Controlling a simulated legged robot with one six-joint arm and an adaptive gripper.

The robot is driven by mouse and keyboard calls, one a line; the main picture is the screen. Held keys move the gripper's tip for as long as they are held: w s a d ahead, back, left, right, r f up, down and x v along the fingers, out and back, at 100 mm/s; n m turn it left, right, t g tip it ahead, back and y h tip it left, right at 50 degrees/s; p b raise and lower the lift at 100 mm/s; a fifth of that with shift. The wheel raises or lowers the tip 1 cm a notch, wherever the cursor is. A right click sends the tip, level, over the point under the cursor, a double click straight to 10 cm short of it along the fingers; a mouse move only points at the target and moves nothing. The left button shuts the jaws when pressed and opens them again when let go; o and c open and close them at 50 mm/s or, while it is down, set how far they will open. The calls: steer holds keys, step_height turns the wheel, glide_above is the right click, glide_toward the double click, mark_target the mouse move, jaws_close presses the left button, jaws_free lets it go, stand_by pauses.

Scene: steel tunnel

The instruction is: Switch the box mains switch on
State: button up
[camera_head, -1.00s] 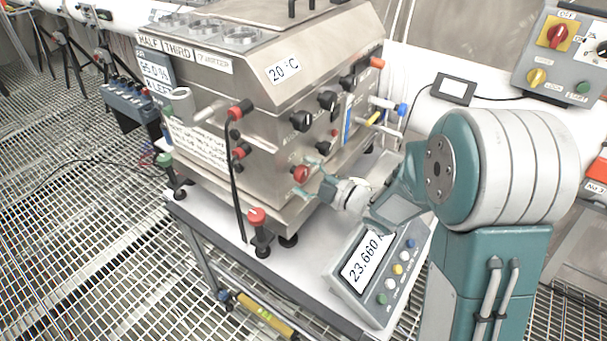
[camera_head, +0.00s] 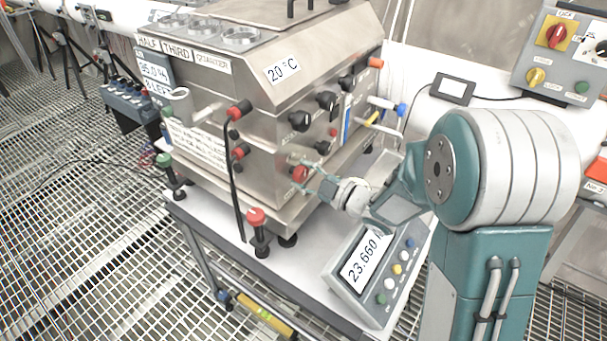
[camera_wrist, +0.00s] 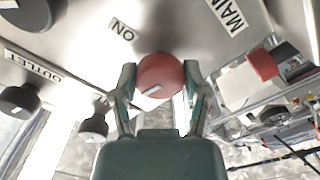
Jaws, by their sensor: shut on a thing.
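The box (camera_head: 265,115) is a large steel cabinet on a white-topped table. The mains switch (camera_head: 300,174) is a round red knob low on its right-hand front face. In the wrist view the red knob (camera_wrist: 160,74) has a pale pointer mark, with an "ON" label (camera_wrist: 122,30) to its upper left and a partly cut-off "MAIN" label (camera_wrist: 228,14) to its upper right. My gripper (camera_head: 312,178) reaches the knob from the right. In the wrist view its two fingers (camera_wrist: 160,90) are on either side of the knob, shut on it.
Black knobs (camera_head: 327,100) sit above the switch, and a black knob by the "OUTLET" label (camera_wrist: 18,98) lies left in the wrist view. A scale display (camera_head: 366,258) stands below my wrist. A red-topped post (camera_head: 256,217) is at the table edge.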

steer(key=m, duration=0.4)
steer(key=shift+f+m, duration=0.1)
steer(key=shift+m, duration=0.2)
steer(key=m, duration=0.3)
steer(key=shift+m, duration=0.4)
steer(key=m, duration=0.4)
steer(key=shift+m, duration=2)
steer(key=o, duration=1.1)
steer(key=shift+w+a, duration=0.1)
steer(key=shift+o, duration=0.2)
